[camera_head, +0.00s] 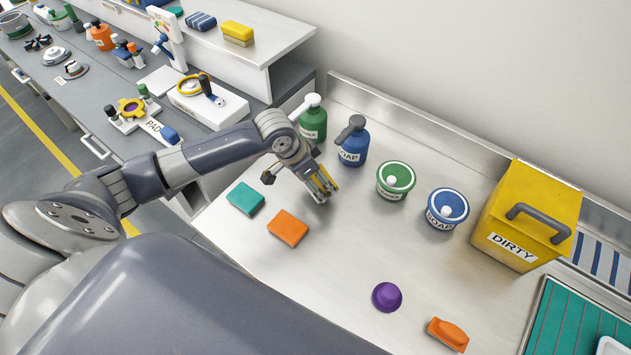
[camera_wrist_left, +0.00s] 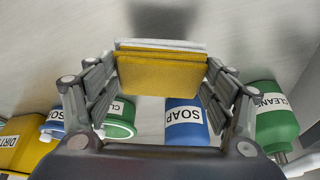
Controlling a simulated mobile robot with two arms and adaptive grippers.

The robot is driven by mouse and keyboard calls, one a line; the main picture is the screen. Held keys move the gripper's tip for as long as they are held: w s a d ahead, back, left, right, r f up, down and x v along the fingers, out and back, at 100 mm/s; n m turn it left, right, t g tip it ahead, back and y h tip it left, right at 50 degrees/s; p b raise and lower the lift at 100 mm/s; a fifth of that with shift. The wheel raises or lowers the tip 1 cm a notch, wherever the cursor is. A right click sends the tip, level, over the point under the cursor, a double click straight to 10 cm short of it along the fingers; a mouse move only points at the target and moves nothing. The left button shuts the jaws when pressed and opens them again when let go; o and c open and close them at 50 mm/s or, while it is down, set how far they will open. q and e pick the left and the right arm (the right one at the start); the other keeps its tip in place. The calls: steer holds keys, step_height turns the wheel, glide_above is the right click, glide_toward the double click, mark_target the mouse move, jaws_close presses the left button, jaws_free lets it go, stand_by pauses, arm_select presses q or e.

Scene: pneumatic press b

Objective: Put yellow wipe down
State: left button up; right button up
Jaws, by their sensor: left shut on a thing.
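My left gripper (camera_head: 324,190) is over the steel counter (camera_head: 330,262), in front of the green and blue pump bottles. In the left wrist view the same gripper (camera_wrist_left: 160,80) is shut on the yellow wipe (camera_wrist_left: 162,70), a flat, folded yellow piece with a pale layer along one side. In the head view the fingers hide most of the wipe. I cannot tell whether the wipe touches the counter. My right gripper is not in view.
A teal sponge (camera_head: 246,198) and an orange sponge (camera_head: 288,228) lie left of the gripper. A blue soap bottle (camera_head: 352,143), green bottle (camera_head: 313,120), two tubs and a yellow DIRTY box (camera_head: 530,210) stand behind and right. The counter's middle is clear.

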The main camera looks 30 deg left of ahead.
arm_select(q)
steer(key=shift+w+a, duration=0.15)
steer(key=shift+w, duration=0.1)
steer(key=shift+f, duration=0.2)
step_height(320, 180, down, 3)
steer(key=shift+p, duration=0.45)
steer(key=shift+f, duration=0.1)
steer(key=shift+f, duration=0.15)
steer(key=o, duration=1)
steer(key=shift+o, duration=1.1)
